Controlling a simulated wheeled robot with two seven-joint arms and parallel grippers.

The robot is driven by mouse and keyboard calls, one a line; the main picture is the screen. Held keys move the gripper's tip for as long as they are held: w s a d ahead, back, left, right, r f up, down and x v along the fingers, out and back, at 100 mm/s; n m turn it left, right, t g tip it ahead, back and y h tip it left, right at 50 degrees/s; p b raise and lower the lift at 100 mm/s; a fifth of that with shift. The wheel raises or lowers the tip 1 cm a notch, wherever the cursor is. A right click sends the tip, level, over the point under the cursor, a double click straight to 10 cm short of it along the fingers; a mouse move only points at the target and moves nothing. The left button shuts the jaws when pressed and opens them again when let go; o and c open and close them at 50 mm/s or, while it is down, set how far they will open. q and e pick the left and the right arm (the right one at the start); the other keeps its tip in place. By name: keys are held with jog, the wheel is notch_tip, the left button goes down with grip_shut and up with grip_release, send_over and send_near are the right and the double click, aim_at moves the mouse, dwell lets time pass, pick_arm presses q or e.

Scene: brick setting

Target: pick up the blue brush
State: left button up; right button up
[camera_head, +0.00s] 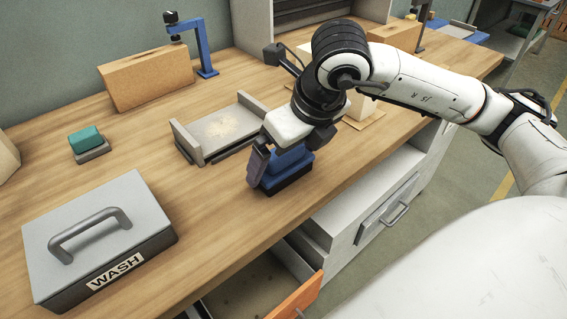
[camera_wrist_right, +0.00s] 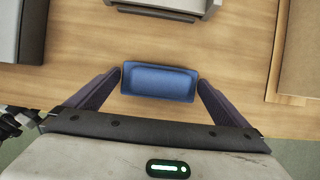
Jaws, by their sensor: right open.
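The blue brush (camera_head: 286,168) has a blue top and a dark base, and stands on the wooden bench near its front edge. In the right wrist view the blue brush (camera_wrist_right: 158,82) lies crosswise between the fingertips. My right gripper (camera_head: 282,166) is open and reaches down over the brush, with one finger at its left side. In the wrist view my right gripper (camera_wrist_right: 158,80) has a finger at each end of the brush, close to it; I cannot tell whether they touch it. My left gripper is not in view.
A grey tray (camera_head: 183,139) stands just left of the brush. A grey box marked WASH (camera_head: 135,205) is at front left, with a green block (camera_head: 86,138) behind it. A blue stand (camera_head: 206,62) and a tan block (camera_head: 146,78) are at the back. An open drawer (camera_head: 245,290) sits below the edge.

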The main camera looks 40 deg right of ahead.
jog(key=shift+w+f, duration=0.1)
jog(key=shift+f, duration=0.1)
jog(key=c, duration=0.8)
notch_tip(320, 180, up, 10)
jog(key=shift+r+p, duration=0.1)
jog(key=shift+p, duration=0.35)
jog(key=shift+c, duration=0.2)
